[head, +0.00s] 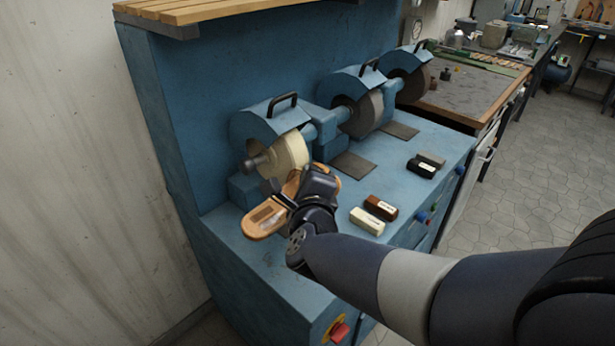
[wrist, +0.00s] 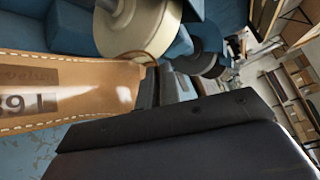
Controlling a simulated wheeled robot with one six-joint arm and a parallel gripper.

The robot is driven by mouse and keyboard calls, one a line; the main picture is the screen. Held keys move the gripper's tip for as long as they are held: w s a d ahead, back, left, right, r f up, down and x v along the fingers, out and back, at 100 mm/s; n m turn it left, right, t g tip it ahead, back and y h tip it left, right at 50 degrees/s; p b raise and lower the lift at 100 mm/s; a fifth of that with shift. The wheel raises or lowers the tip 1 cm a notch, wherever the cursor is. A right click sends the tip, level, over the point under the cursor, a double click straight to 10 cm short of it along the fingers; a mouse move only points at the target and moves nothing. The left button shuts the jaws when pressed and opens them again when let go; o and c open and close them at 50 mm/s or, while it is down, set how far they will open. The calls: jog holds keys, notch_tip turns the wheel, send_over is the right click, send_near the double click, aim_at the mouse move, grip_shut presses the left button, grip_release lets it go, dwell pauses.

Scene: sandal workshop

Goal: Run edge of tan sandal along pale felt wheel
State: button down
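The tan sandal (head: 262,219) is in my gripper (head: 284,199), held in front of the pale felt wheel (head: 291,152) on the blue machine. In the wrist view the sandal (wrist: 70,92) fills the left side, with stitching, a printed label and a number on it. One dark finger of my gripper (wrist: 150,90) shows beside it. The pale wheel (wrist: 140,25) is close above the sandal's edge there. I cannot tell whether the edge touches the wheel. My gripper hides the sandal's middle in the head view.
Two darker wheels (head: 364,114) stand farther along the blue machine (head: 225,240). A cream block (head: 367,221), a brown block (head: 381,207) and dark blocks (head: 421,168) lie on its top, right of my gripper. A red button (head: 339,331) is at the front.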

jog(key=shift+s+a, duration=0.1)
jog(key=shift+s+a+r, duration=0.1)
jog(key=shift+s+a, duration=0.3)
jog(key=shift+s, duration=0.2)
jog(key=shift+s+a, duration=0.1)
jog(key=shift+a, duration=0.05)
dwell(1.2)
jog(key=shift+s+a+p, duration=0.4)
jog(key=shift+s+a, duration=0.05)
jog(key=shift+s, duration=0.1)
jog(key=shift+a, duration=0.1)
dwell(0.4)
jog(key=shift+s+a+r, duration=0.1)
jog(key=shift+s+a, duration=0.3)
jog(key=shift+s+a, duration=0.1)
jog(key=shift+s, duration=0.05)
jog(key=shift+a+r, duration=0.1)
jog(key=shift+a, duration=0.1)
dwell(1.9)
